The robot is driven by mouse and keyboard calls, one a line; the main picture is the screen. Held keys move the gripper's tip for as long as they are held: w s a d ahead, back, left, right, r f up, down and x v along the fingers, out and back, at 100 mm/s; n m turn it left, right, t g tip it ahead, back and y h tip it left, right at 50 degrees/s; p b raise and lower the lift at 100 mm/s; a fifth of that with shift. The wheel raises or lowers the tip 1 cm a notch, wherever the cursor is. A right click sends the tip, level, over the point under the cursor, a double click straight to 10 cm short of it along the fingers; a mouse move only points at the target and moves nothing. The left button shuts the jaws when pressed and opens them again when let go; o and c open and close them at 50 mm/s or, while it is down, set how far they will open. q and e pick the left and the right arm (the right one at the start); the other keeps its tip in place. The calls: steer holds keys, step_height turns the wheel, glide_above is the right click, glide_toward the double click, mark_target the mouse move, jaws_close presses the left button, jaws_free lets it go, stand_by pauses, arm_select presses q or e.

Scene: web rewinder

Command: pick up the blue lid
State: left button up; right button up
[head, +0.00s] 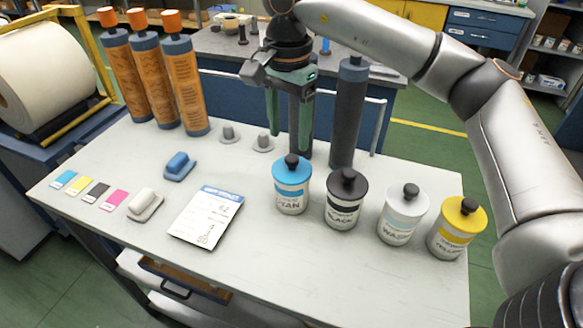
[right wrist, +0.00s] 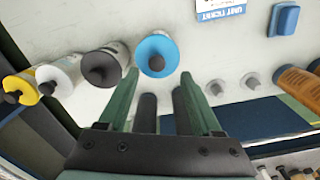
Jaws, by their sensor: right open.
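The blue lid (head: 284,173) with a black knob sits on the white can labelled CYAN (head: 291,199), near the middle of the table. In the right wrist view the blue lid (right wrist: 151,46) shows just beyond and between my fingertips. My right gripper (head: 290,143) is open and empty, pointing down above and behind the lid, apart from it. Its two green fingers also show in the right wrist view (right wrist: 160,75). My left gripper is in neither view.
Cans with black (head: 345,187), white (head: 403,203) and yellow (head: 460,220) lids stand to the right. A dark roller (head: 348,115) stands behind them, close to my right gripper. Orange-wrapped rolls (head: 186,88) stand at the back left. A paper ticket (head: 207,217) lies left of the cyan can.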

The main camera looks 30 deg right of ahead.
mark_target(291, 158)
steer(key=f, duration=0.4)
steer(key=shift+s+d+f, duration=0.2)
steer(key=shift+f, duration=0.5)
jaws_close()
